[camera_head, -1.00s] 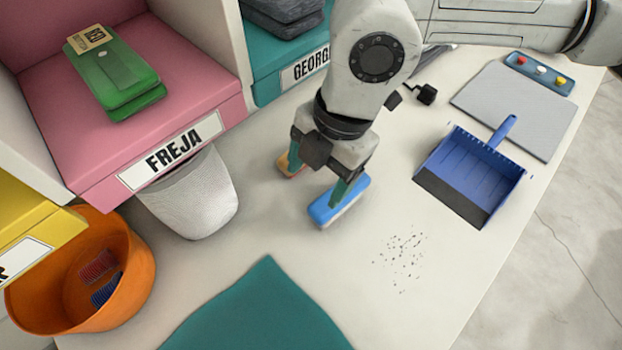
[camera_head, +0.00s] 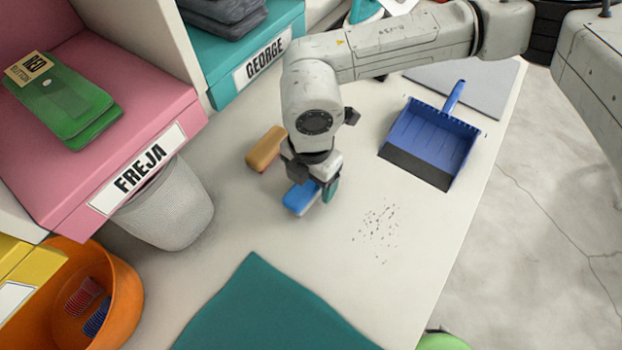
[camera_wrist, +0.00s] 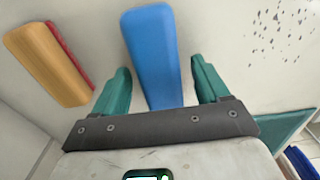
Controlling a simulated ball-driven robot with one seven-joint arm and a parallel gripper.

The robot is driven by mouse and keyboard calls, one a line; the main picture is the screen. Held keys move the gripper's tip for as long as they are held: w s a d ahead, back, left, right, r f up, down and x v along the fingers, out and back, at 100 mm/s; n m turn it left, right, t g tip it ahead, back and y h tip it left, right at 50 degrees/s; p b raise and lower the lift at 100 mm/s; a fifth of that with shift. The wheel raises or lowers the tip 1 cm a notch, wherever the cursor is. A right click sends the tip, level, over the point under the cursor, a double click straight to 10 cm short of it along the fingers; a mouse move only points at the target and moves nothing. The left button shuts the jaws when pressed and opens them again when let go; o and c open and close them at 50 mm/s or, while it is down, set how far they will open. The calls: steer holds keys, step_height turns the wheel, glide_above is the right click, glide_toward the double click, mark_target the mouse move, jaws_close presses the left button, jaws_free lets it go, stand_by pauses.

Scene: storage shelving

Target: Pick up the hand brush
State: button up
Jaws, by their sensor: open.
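The hand brush appears to be the blue block with a pale underside (camera_head: 299,199), lying on the white tabletop; its bristles are not clearly visible. In the head view my gripper (camera_head: 314,186) is over its far end, pointing down and hiding part of it. In the wrist view the blue block (camera_wrist: 152,50) lies between my two teal fingers (camera_wrist: 161,84), one on each side, with visible gaps. My gripper is open and holds nothing.
A tan block (camera_head: 265,149), red along one side in the wrist view, lies close left. A blue dustpan (camera_head: 432,140) is to the right, dark crumbs (camera_head: 376,232) nearer. A grey bin (camera_head: 172,212), orange bucket (camera_head: 128,300) and teal cloth (camera_head: 262,310) are around.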

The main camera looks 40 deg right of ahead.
steer(key=shift+f, duration=0.7)
steer(key=shift+c, duration=0.3)
steer(key=c, duration=1)
steer(key=shift+r, duration=0.1)
steer(key=shift+c, duration=0.2)
steer(key=shift+r, duration=0.4)
step_height(320, 180, up, 2)
steer(key=shift+r, duration=0.1)
steer(key=s+d+r+b, duration=0.1)
steer(key=s+r+b, duration=0.3)
steer(key=s+r, duration=0.6)
steer(key=s, duration=0.4)
